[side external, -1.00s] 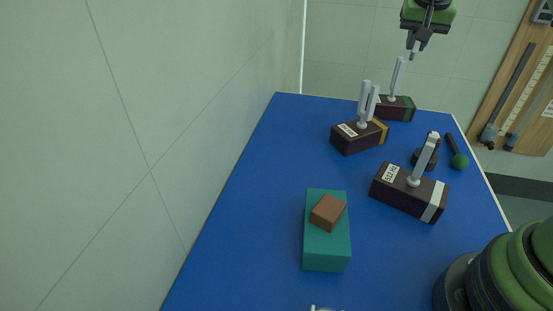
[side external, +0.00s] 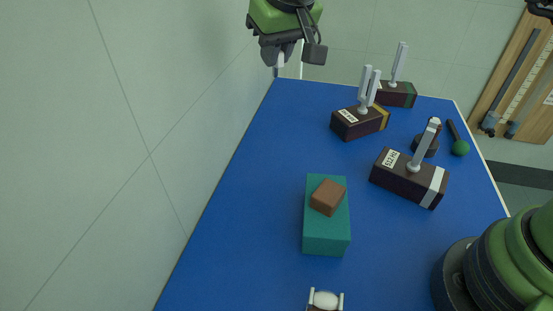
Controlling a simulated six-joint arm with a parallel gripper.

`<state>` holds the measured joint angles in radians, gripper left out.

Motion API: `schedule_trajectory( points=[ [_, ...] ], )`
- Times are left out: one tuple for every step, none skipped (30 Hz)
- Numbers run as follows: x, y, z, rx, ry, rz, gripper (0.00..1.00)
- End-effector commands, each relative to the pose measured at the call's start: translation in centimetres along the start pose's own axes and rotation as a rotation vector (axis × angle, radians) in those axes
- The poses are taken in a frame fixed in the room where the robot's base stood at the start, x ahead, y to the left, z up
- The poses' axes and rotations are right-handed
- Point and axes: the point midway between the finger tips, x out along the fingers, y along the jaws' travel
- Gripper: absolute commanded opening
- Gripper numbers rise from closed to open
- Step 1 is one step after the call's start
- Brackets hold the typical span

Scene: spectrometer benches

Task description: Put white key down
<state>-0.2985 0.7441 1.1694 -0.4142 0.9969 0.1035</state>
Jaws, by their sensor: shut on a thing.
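My gripper (side external: 286,58) is at the top of the side external view, high over the far left corner of the blue table. It is shut on a small pale piece (side external: 281,60), which I take for the white key. Only a bit of it shows between the fingers, so its full shape is hidden. The held piece appears clear of the table (side external: 240,190).
Dark boxes with upright grey forks stand at the back (side external: 397,94), the middle (side external: 358,124) and the right (side external: 408,180). A brown block (side external: 327,197) sits on a teal box (side external: 326,238). A green-headed mallet (side external: 460,148) lies right. The table's left side is clear.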

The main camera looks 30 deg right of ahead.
Motion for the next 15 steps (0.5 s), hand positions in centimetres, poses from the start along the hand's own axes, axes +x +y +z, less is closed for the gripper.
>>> schedule_trajectory(
  points=[
    [1.0,0.2,0.5,0.0,-0.008,0.003,0.0],
    [1.4,0.2,0.7,0.002,-0.008,0.003,0.0],
    [2.0,0.2,0.9,0.003,-0.008,0.002,0.0],
    [2.7,0.2,1.2,0.002,-0.009,0.003,0.0],
    [3.4,0.2,1.5,0.003,-0.01,0.003,0.0],
    [4.0,0.2,1.8,0.003,-0.008,0.003,0.0],
    [4.5,0.2,2.0,0.003,-0.008,0.003,0.0],
    [5.3,0.2,2.3,0.002,-0.009,0.004,0.0],
    [6.2,0.2,2.7,0.003,-0.009,0.004,0.0],
    [6.7,0.2,2.9,0.002,-0.009,0.003,0.0],
    [7.2,0.2,3.1,0.004,-0.007,0.003,0.0],
    [8.0,0.2,3.4,0.003,-0.008,0.004,0.0],
    [8.4,0.2,3.5,0.004,-0.007,0.003,0.0],
    [8.8,0.2,3.7,0.004,-0.006,0.003,0.0],
    [9.4,0.2,4.0,0.004,-0.007,0.004,0.0]
  ],
)
